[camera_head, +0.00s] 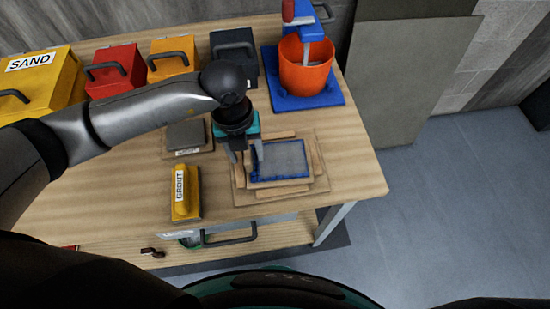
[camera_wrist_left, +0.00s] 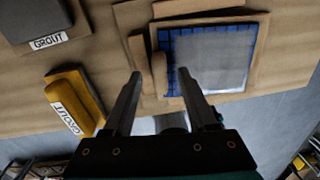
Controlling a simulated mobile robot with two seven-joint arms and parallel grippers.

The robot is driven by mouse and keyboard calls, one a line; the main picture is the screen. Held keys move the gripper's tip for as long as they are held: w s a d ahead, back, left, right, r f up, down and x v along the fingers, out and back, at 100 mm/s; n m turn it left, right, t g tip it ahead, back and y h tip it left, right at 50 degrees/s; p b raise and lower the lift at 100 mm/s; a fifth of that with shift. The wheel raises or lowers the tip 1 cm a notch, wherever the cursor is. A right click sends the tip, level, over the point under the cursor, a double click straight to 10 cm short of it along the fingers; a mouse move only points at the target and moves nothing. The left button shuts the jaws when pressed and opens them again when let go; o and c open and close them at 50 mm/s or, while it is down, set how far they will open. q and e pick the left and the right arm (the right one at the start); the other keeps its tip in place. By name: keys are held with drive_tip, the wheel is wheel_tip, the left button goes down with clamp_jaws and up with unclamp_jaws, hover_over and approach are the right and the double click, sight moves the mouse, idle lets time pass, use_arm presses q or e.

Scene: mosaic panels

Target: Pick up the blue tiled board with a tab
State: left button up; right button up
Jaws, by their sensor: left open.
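The blue tiled board (camera_head: 280,160) lies flat within a light wooden frame (camera_head: 318,184) at the front right of the workbench. Most of its face is covered with a grey layer, and blue tiles show along its edges. It also shows in the left wrist view (camera_wrist_left: 212,60). My left gripper (camera_head: 245,157) is open and empty, at the board's left edge. In the left wrist view its fingers (camera_wrist_left: 158,76) point toward the board's left side and a wooden strip there. I cannot clearly make out the tab. My right gripper is not in view.
A yellow grout float (camera_head: 186,193) and a grey block labelled GROUT (camera_head: 186,135) lie left of the frame. An orange bucket (camera_head: 306,65) stands on a blue base behind. Yellow, red, orange and dark boxes line the back. The bench's right front corner is clear.

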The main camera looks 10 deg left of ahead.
use_arm(q)
drive_tip(key=shift+c, duration=0.4)
clamp_jaws()
idle(1.0)
